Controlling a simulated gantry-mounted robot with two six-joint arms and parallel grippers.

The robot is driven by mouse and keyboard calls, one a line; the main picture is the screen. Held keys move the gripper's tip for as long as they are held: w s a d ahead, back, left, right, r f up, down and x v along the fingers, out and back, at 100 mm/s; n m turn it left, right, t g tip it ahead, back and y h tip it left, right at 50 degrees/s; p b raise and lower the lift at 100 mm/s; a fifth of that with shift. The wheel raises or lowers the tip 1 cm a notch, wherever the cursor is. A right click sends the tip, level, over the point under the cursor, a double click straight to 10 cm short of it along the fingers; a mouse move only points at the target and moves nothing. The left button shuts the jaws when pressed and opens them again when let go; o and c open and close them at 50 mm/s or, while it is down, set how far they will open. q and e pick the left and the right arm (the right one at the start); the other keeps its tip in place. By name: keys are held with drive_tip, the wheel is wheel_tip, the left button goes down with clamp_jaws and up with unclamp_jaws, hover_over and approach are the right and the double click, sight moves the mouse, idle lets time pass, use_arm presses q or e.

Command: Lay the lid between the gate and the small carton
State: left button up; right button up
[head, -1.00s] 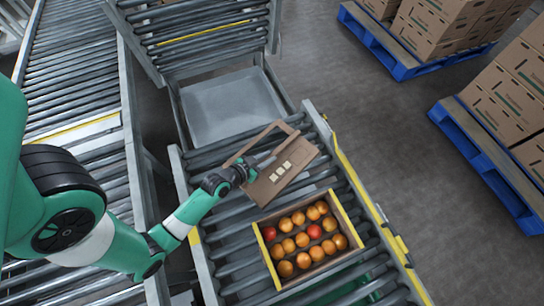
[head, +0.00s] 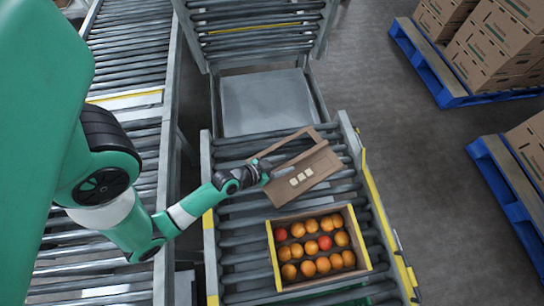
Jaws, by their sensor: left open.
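The lid (head: 312,188) is a flat brown cardboard piece with several pale labels. It lies slanted on the rollers, just beyond the small carton. The gate (head: 263,40) appears to be the raised roller section at the top. My left gripper (head: 284,172) is open over the lid's left part, fingers pointing right; I cannot tell whether they touch it.
A bare grey plate (head: 264,103) lies between the gate and the rollers. A second roller conveyor (head: 125,70) runs along the left. Blue pallets (head: 462,92) with stacked cartons (head: 490,52) stand on the floor at the right. Rollers left of the small carton are clear.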

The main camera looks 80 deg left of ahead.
use_arm(q)
drive_tip(key=v, duration=0.7)
drive_tip(key=shift+s, duration=0.1)
drive_tip(key=shift+s+d+r, duration=0.15)
drive_tip(key=shift+s+d, duration=0.05)
drive_tip(key=shift+w+a, duration=0.1)
drive_tip(key=w+r+m+t+h, duration=0.15)
drive_tip(key=w+r+t, duration=0.25)
drive_tip(key=w+r, duration=0.8)
drive_tip(key=w+r+m+t+h, duration=0.1)
drive_tip(key=w+r+m+t, duration=0.25)
drive_tip(key=w+r, duration=0.85)
drive_tip(key=d+r+m+t+h, duration=0.1)
drive_tip(key=d+r+t+h, duration=0.3)
drive_tip(key=r, duration=1)
drive_tip(key=d+r+m+t+y, duration=0.15)
drive_tip(key=d+r, duration=0.45)
drive_tip(key=r, duration=0.9)
drive_tip(key=s+d+r+n+t+h, duration=0.1)
drive_tip(key=s+d+r, duration=0.1)
drive_tip(key=r, duration=0.4)
drive_tip(key=s+d+r+t+h, duration=0.1)
drive_tip(key=s+d+r+t, duration=0.1)
drive_tip(key=r, duration=0.4)
drive_tip(key=shift+s+d+r+n, duration=0.2)
drive_tip(key=shift+s+d+n, duration=0.25)
drive_tip(key=shift+s, duration=0.8)
